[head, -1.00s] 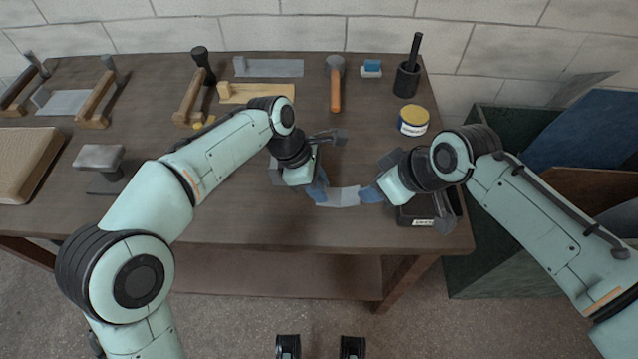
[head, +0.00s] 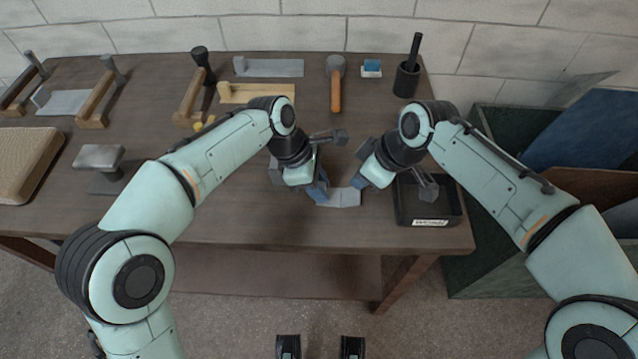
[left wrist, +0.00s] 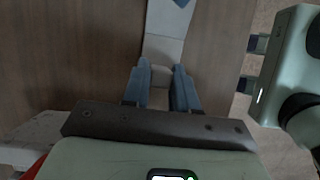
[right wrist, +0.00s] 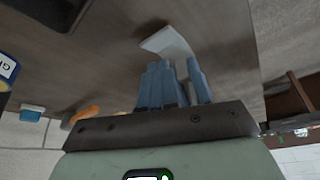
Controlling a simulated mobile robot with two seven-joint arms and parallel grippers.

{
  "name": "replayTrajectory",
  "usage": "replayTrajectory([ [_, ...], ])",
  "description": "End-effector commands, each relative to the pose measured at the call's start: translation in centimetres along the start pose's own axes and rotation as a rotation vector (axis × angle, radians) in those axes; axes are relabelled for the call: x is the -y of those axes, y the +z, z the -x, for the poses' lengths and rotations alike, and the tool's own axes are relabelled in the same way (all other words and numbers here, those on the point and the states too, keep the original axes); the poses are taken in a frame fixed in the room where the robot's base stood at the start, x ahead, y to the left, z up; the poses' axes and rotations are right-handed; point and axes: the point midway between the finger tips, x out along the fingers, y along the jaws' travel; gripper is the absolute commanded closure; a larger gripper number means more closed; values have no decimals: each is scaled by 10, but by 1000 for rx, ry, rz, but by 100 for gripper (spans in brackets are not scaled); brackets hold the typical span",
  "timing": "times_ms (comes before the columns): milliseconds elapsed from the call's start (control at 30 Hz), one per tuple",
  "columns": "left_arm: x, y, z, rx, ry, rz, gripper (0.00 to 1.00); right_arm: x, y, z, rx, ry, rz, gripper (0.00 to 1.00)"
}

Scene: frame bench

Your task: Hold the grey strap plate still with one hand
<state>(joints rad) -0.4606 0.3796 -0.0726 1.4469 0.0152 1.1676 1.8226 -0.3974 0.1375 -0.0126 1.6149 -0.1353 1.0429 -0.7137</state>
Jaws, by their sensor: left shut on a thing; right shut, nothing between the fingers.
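The grey strap plate (head: 342,198) lies near the front edge of the bench, right of centre. My left gripper (head: 320,192) is shut on its left end; in the left wrist view the plate (left wrist: 163,45) runs away from between the blue fingers (left wrist: 160,88). My right gripper (head: 359,182) is shut and empty at the plate's right end. In the right wrist view its fingers (right wrist: 172,85) are in front of the plate (right wrist: 168,42). I cannot tell whether they touch it.
A black tray (head: 445,213) is just right of my right gripper. A grey block on a stand (head: 98,158) and a tan pad (head: 25,160) are left. A green bin (head: 480,262) adjoins the bench.

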Motion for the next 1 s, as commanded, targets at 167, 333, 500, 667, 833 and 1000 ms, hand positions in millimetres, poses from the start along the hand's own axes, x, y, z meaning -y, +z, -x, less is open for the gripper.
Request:
replayTrajectory([
  [167,0,0,0,1,1,0,100,0,7,-15,1,-1,0,100],
  [333,0,0,0,1,1,0,100,0,9,-21,0,1,0,100],
  [500,0,0,0,1,1,0,100,0,9,-21,-1,1,0,100],
  [667,0,0,0,1,1,0,100,0,9,-21,0,1,0,100],
  [833,0,0,0,1,1,0,100,0,9,-21,0,1,-1,100],
  [1000,0,0,0,1,1,0,100,0,9,-21,-1,1,-1,100],
])
